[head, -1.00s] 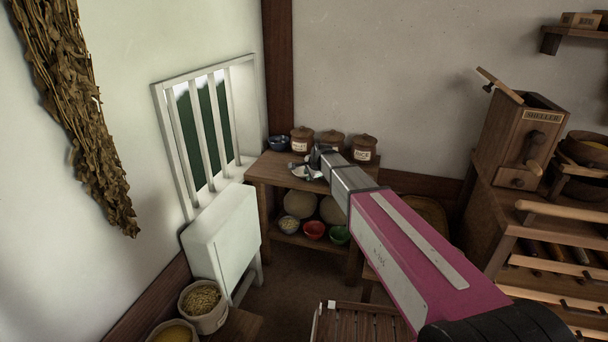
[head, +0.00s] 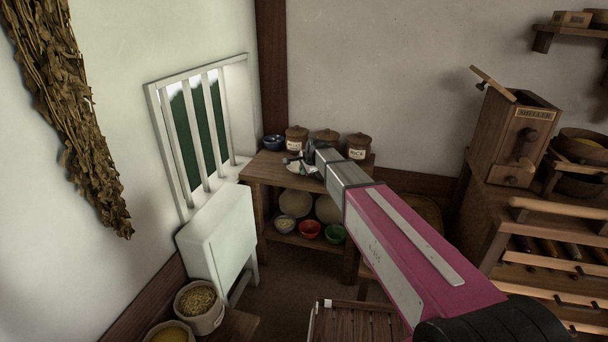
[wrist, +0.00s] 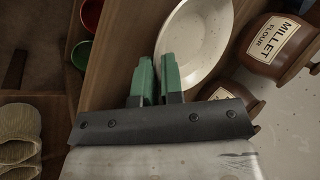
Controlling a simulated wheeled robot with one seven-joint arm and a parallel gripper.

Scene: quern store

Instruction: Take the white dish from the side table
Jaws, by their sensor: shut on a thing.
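The white dish (wrist: 197,40) fills the top middle of the wrist view, at the side table (wrist: 115,70). My gripper (wrist: 158,72) has green fingers. They are shut on the near rim of the dish, one finger inside and one outside. In the head view the dish (head: 295,166) shows as a small pale patch over the side table (head: 262,170), partly hidden by my gripper (head: 306,162). I cannot tell whether the dish still touches the tabletop.
A millet flour jar (wrist: 283,42) stands close beside the dish. Lidded jars (head: 297,139) and a blue bowl (head: 273,142) line the table's back. Red (head: 310,230) and green (head: 334,233) bowls sit on the lower shelf. A white barred window frame (head: 160,145) is at left.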

